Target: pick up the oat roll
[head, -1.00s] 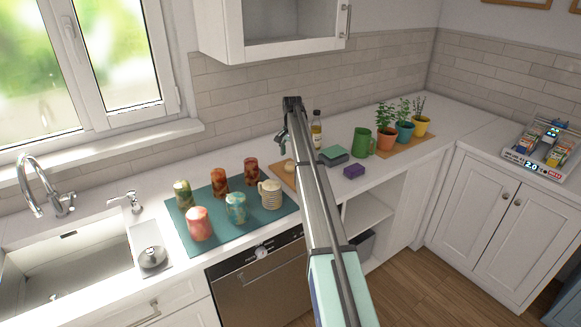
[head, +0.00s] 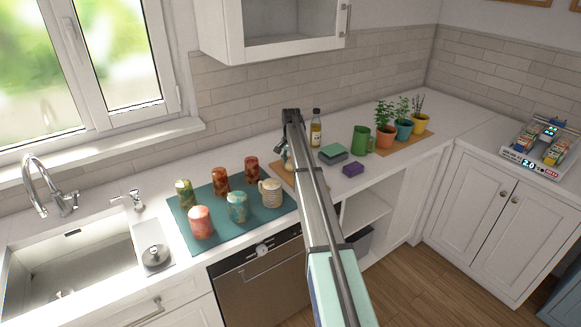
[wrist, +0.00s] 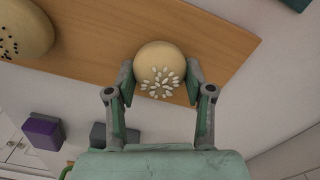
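In the wrist view, a round tan roll with pale oat-like flakes on top (wrist: 160,62), the oat roll, sits on a wooden board (wrist: 215,55). My gripper (wrist: 160,80) is open, with one finger on each side of the roll and a narrow gap seen at each side. A second roll with black seeds (wrist: 22,30) lies on the board to the left. In the head view my gripper (head: 288,158) is low over the board (head: 277,173), and my arm hides most of the board and the rolls.
Left of the board is a teal mat (head: 186,228) with several patterned mugs and cups.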

